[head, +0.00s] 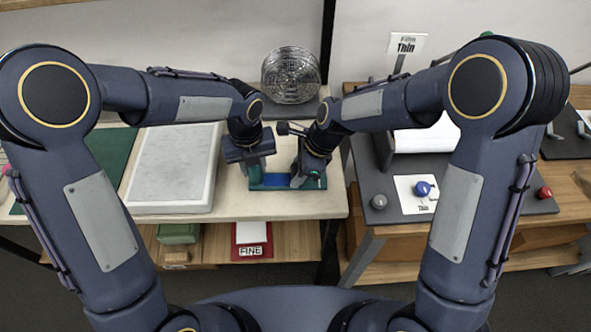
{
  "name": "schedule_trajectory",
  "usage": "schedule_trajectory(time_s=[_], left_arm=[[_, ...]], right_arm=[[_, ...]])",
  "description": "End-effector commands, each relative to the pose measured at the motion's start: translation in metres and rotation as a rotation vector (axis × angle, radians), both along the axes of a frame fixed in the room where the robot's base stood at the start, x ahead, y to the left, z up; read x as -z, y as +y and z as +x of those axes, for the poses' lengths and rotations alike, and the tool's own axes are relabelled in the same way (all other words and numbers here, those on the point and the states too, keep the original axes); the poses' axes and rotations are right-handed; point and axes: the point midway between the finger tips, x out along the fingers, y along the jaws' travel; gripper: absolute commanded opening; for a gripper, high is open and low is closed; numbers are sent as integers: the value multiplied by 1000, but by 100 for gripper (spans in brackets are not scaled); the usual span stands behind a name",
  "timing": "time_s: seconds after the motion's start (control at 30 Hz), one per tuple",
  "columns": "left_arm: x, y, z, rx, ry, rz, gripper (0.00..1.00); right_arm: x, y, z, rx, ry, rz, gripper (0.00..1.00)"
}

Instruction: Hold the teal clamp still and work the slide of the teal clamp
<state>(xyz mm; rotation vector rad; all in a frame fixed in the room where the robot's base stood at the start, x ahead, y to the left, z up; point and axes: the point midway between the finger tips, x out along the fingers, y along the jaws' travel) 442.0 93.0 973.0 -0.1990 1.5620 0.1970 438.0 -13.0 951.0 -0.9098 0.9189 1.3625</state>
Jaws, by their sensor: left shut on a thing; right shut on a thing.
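The teal clamp (287,186) lies on the pale table (225,207) at the middle of the head view, with a blue strip (277,182) along its middle. My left gripper (257,168) is shut on the clamp's left end. My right gripper (308,180) is shut on a part at the clamp's right end, which I take to be the slide. The fingertips and the slide itself are largely hidden by the grippers.
A marble slab (172,172) lies left of the clamp. Boxes sit on the shelf below.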

Motion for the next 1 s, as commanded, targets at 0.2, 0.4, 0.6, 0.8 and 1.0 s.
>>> schedule_trajectory(time_s=[0.2,0.4,0.6,0.8,1.0], left_arm=[[0,0,0,1,-1,0,0],[0,1,0,0,-1,1,0],[0,1,0,0,-1,1,0],[0,1,0,0,-1,1,0],[0,0,0,0,-1,0,0]], right_arm=[[-1,-40,0,4,0,0,0],[0,-49,-1,1,0,0,0],[0,-48,0,1,0,-1,38],[0,-48,0,1,0,-1,58],[0,-48,0,1,-1,0,58]])
